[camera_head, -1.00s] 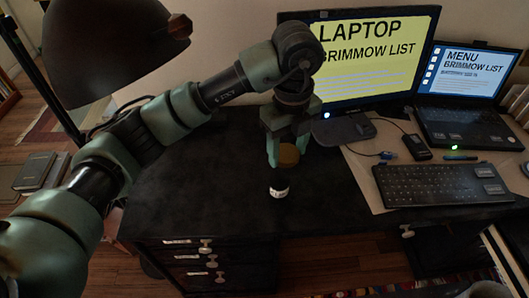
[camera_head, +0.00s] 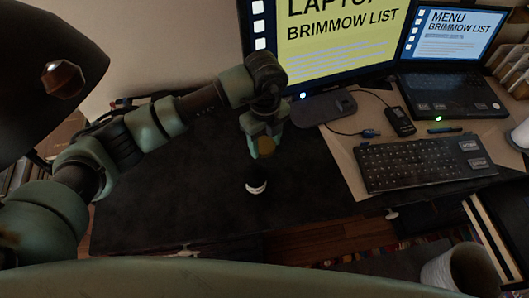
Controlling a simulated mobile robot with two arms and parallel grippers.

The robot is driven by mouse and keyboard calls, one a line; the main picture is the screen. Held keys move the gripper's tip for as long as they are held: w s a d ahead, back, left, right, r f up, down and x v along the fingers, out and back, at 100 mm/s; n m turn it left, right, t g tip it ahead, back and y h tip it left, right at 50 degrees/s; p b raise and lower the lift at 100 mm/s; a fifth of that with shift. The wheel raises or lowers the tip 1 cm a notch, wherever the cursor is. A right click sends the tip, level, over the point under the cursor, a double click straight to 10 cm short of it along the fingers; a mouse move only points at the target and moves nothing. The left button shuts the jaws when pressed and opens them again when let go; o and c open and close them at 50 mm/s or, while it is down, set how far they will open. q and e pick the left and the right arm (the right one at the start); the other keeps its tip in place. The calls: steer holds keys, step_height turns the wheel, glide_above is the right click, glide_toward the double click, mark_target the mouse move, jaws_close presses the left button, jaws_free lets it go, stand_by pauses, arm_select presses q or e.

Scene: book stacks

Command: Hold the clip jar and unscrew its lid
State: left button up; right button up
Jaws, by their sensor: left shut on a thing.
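My left gripper (camera_head: 264,146) reaches in from the left over the desk, its fingers pointing down. It is shut on a brown-orange round lid (camera_head: 266,147). The clip jar (camera_head: 257,183), small and dark with a white band, stands upright on the desk below and slightly left of the lid. The dark jar blends into the black desktop, so I cannot clearly tell where its rim is; the lid appears apart from it. My right gripper is not in view.
The black desk (camera_head: 165,190) is clear left of the jar. A monitor (camera_head: 330,45), a laptop (camera_head: 455,95), a keyboard (camera_head: 425,160) and a small black device (camera_head: 398,122) stand to the right. A lamp shade (camera_head: 45,75) hangs at upper left.

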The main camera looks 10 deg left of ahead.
mark_target(265, 162)
arm_select(q)
step_height(265, 162, down, 6)
steer(key=shift+f, duration=0.25)
steer(key=shift+f, duration=0.2)
steer(key=o, duration=1.6)
steer(key=shift+c, duration=0.2)
steer(key=shift+r, duration=0.15)
